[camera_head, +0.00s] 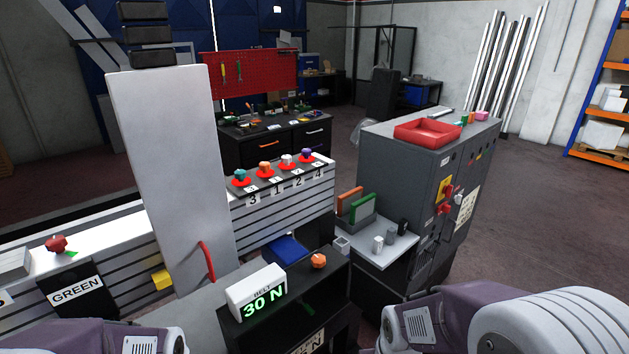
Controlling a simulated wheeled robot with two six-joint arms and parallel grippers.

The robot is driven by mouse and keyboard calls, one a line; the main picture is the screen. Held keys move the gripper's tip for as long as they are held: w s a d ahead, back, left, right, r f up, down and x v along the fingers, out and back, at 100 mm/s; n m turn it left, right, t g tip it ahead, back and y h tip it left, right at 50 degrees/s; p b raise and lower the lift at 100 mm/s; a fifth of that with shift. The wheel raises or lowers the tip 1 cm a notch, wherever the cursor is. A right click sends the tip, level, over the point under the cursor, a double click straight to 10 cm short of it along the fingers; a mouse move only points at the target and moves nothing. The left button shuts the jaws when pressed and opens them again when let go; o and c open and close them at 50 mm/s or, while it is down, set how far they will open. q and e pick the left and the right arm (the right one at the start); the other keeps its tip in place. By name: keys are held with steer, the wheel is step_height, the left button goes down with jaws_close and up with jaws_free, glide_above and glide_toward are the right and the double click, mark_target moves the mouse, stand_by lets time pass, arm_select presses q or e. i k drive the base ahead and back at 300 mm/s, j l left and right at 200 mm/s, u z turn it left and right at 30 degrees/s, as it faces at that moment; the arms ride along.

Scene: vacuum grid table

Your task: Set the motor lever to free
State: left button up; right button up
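No part is labelled legibly as the motor lever. A thin red curved handle (208,262) shows at the lower right edge of the tall grey panel (165,150). Purple and white links of my arms show at the lower left and lower right. Neither gripper is in view.
A display reading 30 N (258,294) stands on a black stand, with an orange knob (318,260) beside it. Several coloured knobs on red bases line the grey rail bench (290,210). A red tray (427,132) tops the cabinet. Open floor lies at far right.

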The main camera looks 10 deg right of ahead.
mark_target(308, 308)
steer(key=l+u, duration=0.2)
steer(key=l, duration=0.3)
steer(key=l+u, duration=0.2)
steer(key=l, duration=0.3)
steer(key=l+u, duration=0.2)
steer(key=l, duration=0.3)
steer(key=k+l+u, duration=0.25)
steer(key=l, duration=0.25)
steer(key=l+u, duration=0.2)
steer(key=l, duration=0.3)
steer(key=k+l+u, duration=0.2)
steer(key=l, duration=0.25)
steer(key=k+l+u, duration=0.2)
steer(key=l, duration=0.25)
steer(key=k+l+u, duration=0.2)
steer(key=l, duration=0.2)
steer(key=i+l+u, duration=0.5)
steer(key=i+l, duration=0.2)
steer(key=i+j, duration=0.1)
steer(key=i, duration=0.6)
steer(key=k+j+z, duration=0.2)
steer(key=k+j, duration=0.15)
steer(key=k+j+z, duration=0.2)
steer(key=k, duration=0.2)
